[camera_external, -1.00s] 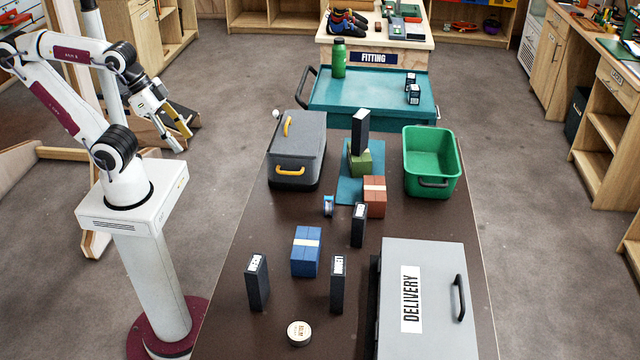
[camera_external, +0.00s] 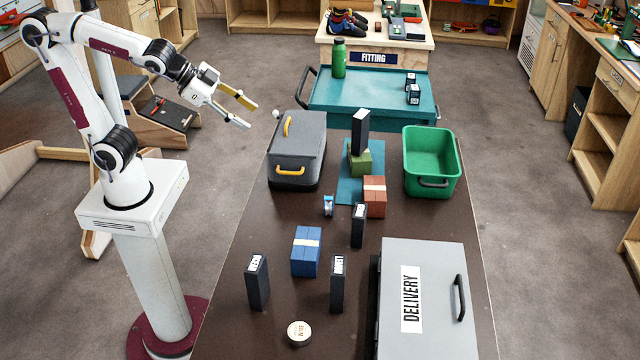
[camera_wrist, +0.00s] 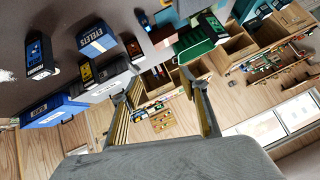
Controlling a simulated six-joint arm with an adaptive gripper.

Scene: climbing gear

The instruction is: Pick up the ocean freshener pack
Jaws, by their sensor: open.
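Several dark upright packs stand on the brown table, and no name on them is legible. A pack with a blue picture (camera_wrist: 38,55) shows at the left of the wrist view; it may be the ocean freshener pack. It appears to match the dark pack at the table's left (camera_external: 257,283). Other packs stand beside the grey case (camera_external: 338,284), behind it (camera_external: 358,226) and on an olive box (camera_external: 361,132). My gripper (camera_external: 247,113) is open and empty, raised left of the grey lidded box, apart from all packs. Its fingers also show in the wrist view (camera_wrist: 158,88).
A blue eyelets box (camera_external: 305,252) and a round tin (camera_external: 299,333) are near the left pack. The grey delivery case (camera_external: 437,255) fills the front right. A grey lidded box (camera_external: 298,152) and green bin (camera_external: 448,176) stand farther back.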

